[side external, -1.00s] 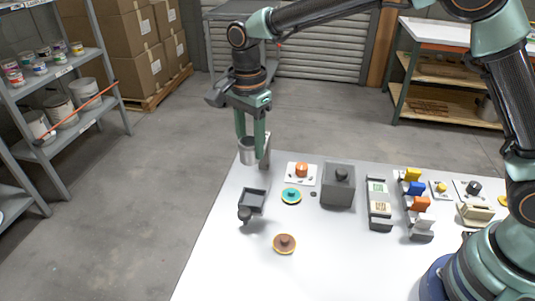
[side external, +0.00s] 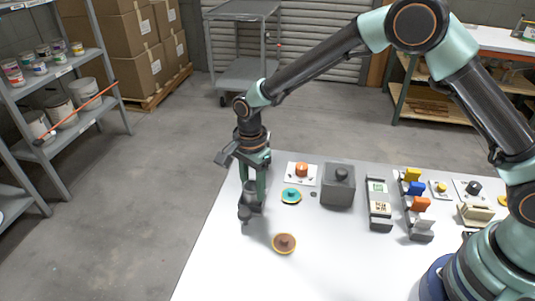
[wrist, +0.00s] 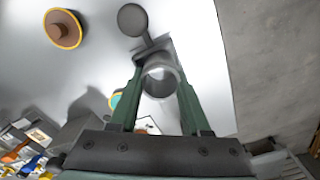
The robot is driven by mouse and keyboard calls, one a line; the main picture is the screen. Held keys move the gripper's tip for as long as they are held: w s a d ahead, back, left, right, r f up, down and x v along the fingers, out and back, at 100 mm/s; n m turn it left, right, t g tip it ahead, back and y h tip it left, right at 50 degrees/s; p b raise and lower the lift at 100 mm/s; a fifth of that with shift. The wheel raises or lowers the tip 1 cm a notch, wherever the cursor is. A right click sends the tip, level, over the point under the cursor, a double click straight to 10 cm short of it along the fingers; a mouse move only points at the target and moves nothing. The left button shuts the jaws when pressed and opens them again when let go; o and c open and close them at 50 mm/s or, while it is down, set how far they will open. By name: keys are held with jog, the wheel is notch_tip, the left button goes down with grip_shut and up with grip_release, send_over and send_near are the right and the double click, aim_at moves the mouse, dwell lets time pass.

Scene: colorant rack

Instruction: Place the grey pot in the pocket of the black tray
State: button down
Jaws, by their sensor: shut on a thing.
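The grey pot (wrist: 162,82) is a small open cylinder between the green fingers of my gripper (wrist: 160,88) in the wrist view. In the side view, my gripper (side external: 254,192) is shut on the pot (side external: 249,190), low over the dark tray (side external: 256,210) near the table's left edge. The tray's round knob (side external: 244,213) shows just below, and it also appears in the wrist view (wrist: 132,20). My gripper and the pot hide most of the tray. I cannot tell whether the pot touches the pocket floor.
A brown disc with a knob (side external: 284,243) lies in front, right of the tray. A teal round piece (side external: 291,196), an orange knob on a white plate (side external: 302,170) and a grey block (side external: 338,187) stand to the right. The front left of the table (side external: 225,260) is clear.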

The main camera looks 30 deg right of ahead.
jog(key=shift+f, duration=0.15)
jog(key=shift+c, duration=1.8)
grip_release()
